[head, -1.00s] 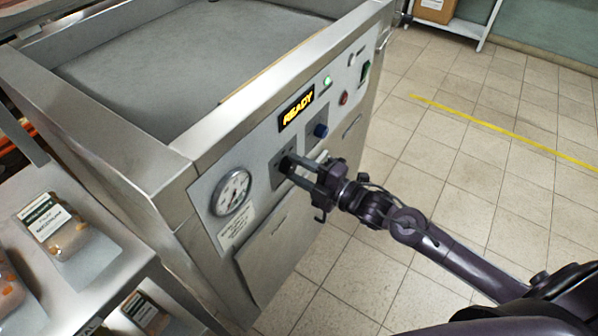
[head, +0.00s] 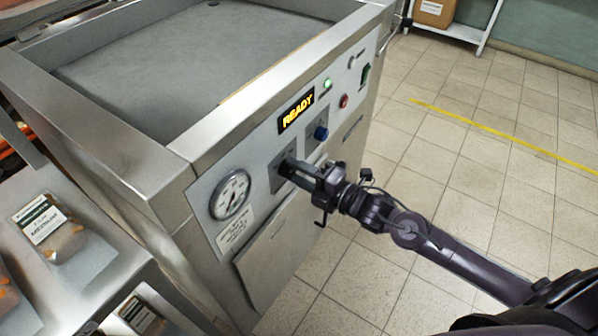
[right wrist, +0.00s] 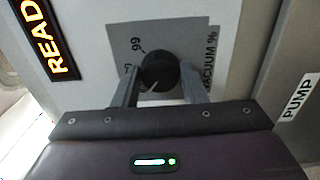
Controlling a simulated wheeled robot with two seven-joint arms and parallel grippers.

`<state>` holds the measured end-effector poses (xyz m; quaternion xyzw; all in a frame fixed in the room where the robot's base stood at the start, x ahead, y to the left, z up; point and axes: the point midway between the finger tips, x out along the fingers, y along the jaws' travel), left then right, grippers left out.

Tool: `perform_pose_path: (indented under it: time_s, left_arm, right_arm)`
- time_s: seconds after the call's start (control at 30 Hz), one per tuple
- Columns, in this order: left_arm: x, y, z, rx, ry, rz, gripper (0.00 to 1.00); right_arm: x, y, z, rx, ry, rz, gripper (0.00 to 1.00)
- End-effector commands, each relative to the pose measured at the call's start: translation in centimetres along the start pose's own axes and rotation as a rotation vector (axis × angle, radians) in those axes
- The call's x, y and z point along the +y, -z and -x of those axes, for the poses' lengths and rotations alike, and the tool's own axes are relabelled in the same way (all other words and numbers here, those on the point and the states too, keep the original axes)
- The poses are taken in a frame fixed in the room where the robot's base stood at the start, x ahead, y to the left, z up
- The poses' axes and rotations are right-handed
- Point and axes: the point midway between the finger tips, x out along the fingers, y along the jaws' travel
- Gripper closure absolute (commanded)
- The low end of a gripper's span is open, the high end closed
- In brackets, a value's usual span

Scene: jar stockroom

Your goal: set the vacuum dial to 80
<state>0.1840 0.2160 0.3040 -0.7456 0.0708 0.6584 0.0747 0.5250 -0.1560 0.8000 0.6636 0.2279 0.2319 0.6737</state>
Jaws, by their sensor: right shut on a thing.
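The vacuum dial is a black round knob (right wrist: 160,72) on a grey plate (right wrist: 205,40) in the right wrist view, with "VACUUM %" and some numbers printed around it. My right gripper (right wrist: 158,88) is shut on the knob, one finger on each side. My left gripper is not in view.
The steel machine (head: 165,170) has a round gauge (head: 231,194), a lit READY display (head: 296,108), a blue knob (head: 321,132) and a red button (head: 344,101). A shelf with packaged jars or food (head: 60,230) stands at left. Tiled floor at right is clear.

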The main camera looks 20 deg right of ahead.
Motion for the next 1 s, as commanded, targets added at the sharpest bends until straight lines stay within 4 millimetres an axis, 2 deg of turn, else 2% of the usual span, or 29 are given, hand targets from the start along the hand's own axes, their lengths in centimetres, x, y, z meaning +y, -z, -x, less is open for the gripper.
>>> perform_pose_path:
  time_s: [0.03,0.2,0.53,1.0]
  left_arm:
    - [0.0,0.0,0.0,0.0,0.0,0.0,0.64]
    - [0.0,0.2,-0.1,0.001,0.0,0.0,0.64]
    - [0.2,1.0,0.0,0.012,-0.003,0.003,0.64]
    - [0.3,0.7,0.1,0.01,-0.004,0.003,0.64]
  right_arm:
    - [-0.1,0.0,0.0,0.001,0.002,0.001,0.59]
    - [-0.1,0.0,0.0,0.001,0.002,0.0,0.4]
    - [-0.1,0.0,0.4,0.0,0.003,0.0,0.4]
    - [-0.2,0.0,6.7,0.0,0.005,-0.001,0.4]
